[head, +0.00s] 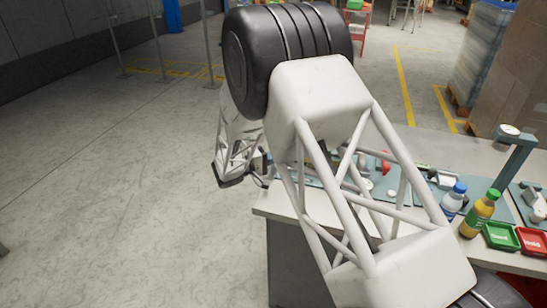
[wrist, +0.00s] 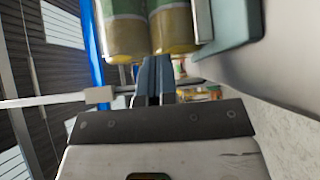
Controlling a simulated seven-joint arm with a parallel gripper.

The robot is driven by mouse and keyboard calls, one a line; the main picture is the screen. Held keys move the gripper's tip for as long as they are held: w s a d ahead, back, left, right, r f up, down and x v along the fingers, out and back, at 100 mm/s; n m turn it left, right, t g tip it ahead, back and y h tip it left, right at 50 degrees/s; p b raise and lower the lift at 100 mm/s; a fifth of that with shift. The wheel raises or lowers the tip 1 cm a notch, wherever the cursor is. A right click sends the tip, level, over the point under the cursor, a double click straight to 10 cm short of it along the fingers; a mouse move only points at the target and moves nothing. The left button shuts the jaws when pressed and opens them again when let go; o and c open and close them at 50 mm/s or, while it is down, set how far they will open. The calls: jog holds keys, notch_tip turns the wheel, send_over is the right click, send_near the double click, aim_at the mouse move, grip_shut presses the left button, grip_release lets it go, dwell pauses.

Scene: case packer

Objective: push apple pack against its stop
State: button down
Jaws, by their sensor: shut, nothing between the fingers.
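What looks like the apple pack (wrist: 124,38) shows in the wrist view as gold-bottomed cylinders with green upper parts, cut off by the top edge. My gripper (wrist: 154,64) is shut and empty. Its dark fingertips lie close to the cylinders, in line with the gap between two of them; I cannot tell whether they touch. A grey-green plate (wrist: 232,22) stands right of the cylinders; I cannot tell whether it is the stop. In the head view my arm hides the pack and most of the gripper.
In the head view, a white-bodied bottle with a blue cap (head: 454,200) and an orange-yellow bottle (head: 479,214) stand at the table's right, near a green tray (head: 500,236) and a red tray (head: 531,240). A post (head: 512,160) rises behind them. Floor left of the table is clear.

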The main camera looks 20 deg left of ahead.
jog(key=shift+d, duration=0.9)
jog(key=shift+a, duration=0.7)
jog(key=w+a+v, duration=0.1)
jog(key=v, duration=1.1)
jog(key=shift+w, duration=0.2)
jog(key=shift+a+r, duration=0.1)
